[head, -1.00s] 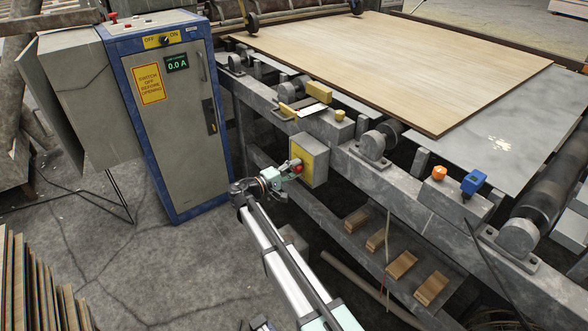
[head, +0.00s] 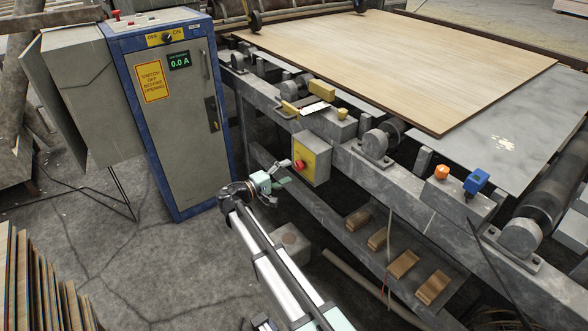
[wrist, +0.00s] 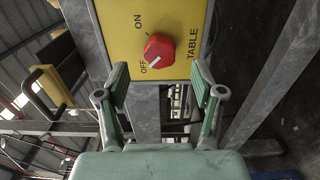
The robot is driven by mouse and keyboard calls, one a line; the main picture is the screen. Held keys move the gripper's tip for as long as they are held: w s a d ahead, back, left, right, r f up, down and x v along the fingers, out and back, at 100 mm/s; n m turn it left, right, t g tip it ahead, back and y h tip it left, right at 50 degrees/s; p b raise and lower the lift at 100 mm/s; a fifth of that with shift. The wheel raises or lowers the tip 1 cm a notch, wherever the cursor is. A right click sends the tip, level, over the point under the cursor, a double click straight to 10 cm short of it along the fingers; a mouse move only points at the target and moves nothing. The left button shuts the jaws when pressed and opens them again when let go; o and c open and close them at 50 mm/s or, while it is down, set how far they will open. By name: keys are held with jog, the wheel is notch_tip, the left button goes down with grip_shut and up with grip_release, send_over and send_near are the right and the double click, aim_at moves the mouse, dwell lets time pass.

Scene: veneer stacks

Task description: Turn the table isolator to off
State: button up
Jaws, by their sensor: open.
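The table isolator is a yellow-faced grey box (head: 316,164) on the side of the machine frame, with a red rotary knob (head: 299,165). In the wrist view the red knob (wrist: 160,50) sits on the yellow plate (wrist: 118,38), marked ON, OFF and TABLE. The knob's white pointer line points towards OFF. My gripper (head: 279,185) is open and empty, a short way in front of the box and apart from the knob. Its two green-padded fingers (wrist: 159,78) stand either side of and below the knob in the wrist view.
A blue-edged cabinet (head: 190,135) with its own OFF/ON switch (head: 167,38) and a 0.0 A display stands left. A veneer sheet (head: 400,60) lies on the machine above the isolator. Small wood blocks (head: 404,263) lie on the lower shelf. Open floor lies left of my arm.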

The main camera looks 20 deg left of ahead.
jog(key=v, duration=0.7)
dwell(0.3)
